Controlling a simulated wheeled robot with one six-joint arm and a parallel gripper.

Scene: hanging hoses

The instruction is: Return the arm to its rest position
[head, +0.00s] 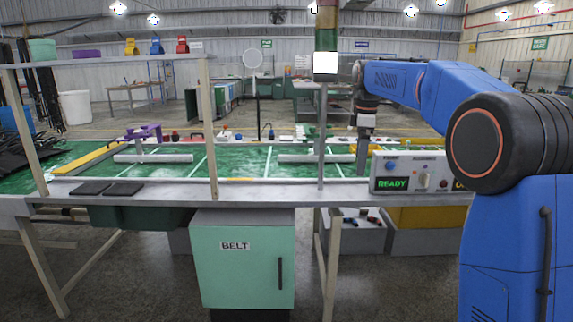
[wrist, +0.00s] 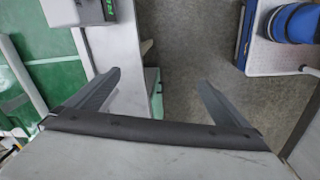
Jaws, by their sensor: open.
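My blue arm reaches in from the right of the head view, bent at the elbow, with its dark wrist hanging down over the green work table (head: 235,165). My gripper (head: 362,168) points down behind the control box, near the table's right part; its fingertips are small and partly hidden there. In the wrist view my gripper (wrist: 160,77) has its two grey fingers spread wide apart. Nothing is held between them; the table's grey edge and the floor show beyond.
The control box (head: 410,172) with a lit READY display stands on the table's front edge, close to my gripper. A frame post (head: 322,135) rises left of it. Dark hoses (head: 48,90) hang at the far left. A green BELT cabinet (head: 243,285) stands below.

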